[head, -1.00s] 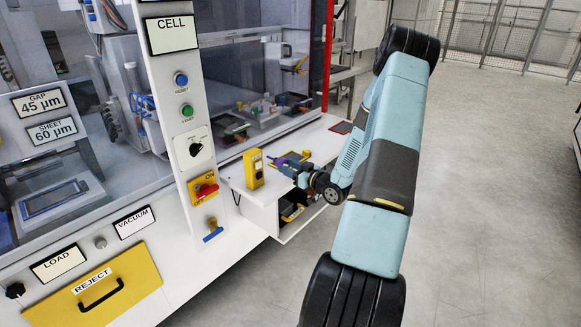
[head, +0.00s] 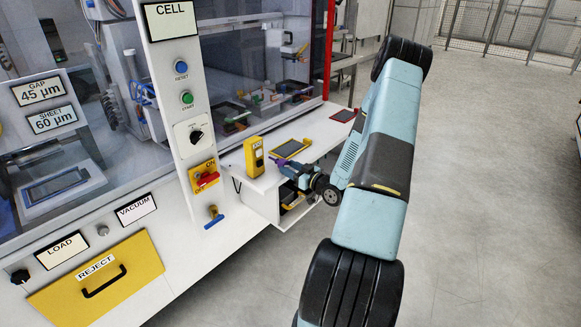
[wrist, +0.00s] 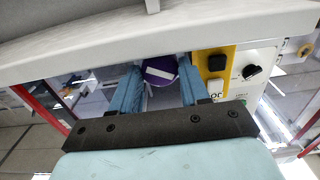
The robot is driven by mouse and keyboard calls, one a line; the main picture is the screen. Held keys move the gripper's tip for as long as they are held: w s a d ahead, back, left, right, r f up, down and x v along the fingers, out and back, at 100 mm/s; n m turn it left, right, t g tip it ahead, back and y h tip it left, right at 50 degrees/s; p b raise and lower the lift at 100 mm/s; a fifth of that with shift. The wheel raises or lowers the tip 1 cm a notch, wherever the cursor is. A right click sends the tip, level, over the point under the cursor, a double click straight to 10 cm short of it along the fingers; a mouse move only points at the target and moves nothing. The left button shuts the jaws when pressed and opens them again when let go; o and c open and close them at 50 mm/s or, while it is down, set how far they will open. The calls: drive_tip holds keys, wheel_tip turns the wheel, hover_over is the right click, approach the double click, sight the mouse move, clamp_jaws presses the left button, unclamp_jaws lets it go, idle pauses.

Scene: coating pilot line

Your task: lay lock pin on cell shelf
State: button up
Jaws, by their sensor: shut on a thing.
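My gripper (wrist: 160,72) is shut on a round purple piece with a white bar (wrist: 159,71), which I take to be the lock pin. Its shaft is hidden. In the head view my gripper (head: 280,166) is by the front edge of the white cell shelf (head: 317,139), with a bit of purple at its tip. It hides part of that edge. I cannot tell whether the held piece touches the shelf.
On the shelf are an upright yellow control box (head: 254,157), a yellow-rimmed tray (head: 290,148) and a red-rimmed pad (head: 343,115). A clear window stands behind. An open cubby is below. A blue T-handle (head: 214,217) hangs on the left panel. Bare shelf lies between tray and pad.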

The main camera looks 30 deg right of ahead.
drive_tip(key=shift+f, duration=0.15)
drive_tip(key=o, duration=1.2)
drive_tip(key=shift+o, duration=0.2)
drive_tip(key=shift+s, duration=0.1)
drive_tip(key=v, duration=0.7)
idle(0.4)
